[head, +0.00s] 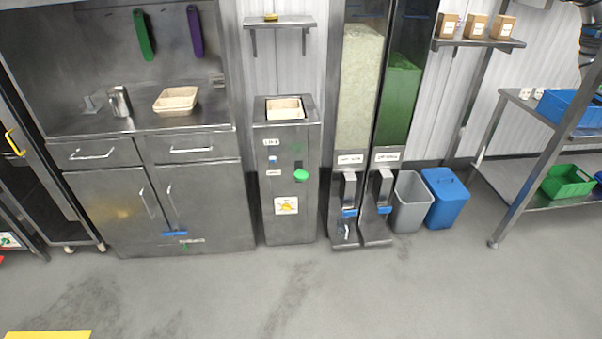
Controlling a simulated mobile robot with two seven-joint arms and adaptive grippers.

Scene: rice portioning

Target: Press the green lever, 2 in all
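A green rounded lever or knob (301,175) sticks out from the front of a narrow steel cabinet (284,222) near the middle of the head view. A light tan tray (285,108) sits in the recess at the cabinet's top. Small labels and a blue part (272,160) are on the same front; the label text is too small to read surely. Neither of my grippers is in view, and nothing touches the green lever.
Two tall dispensers, one with pale grains (358,90) and one with green contents (399,100), stand right of the cabinet. Grey (410,205) and blue (444,200) bins stand beside them. A steel counter (150,205) is at left. The floor in front (300,290) is clear.

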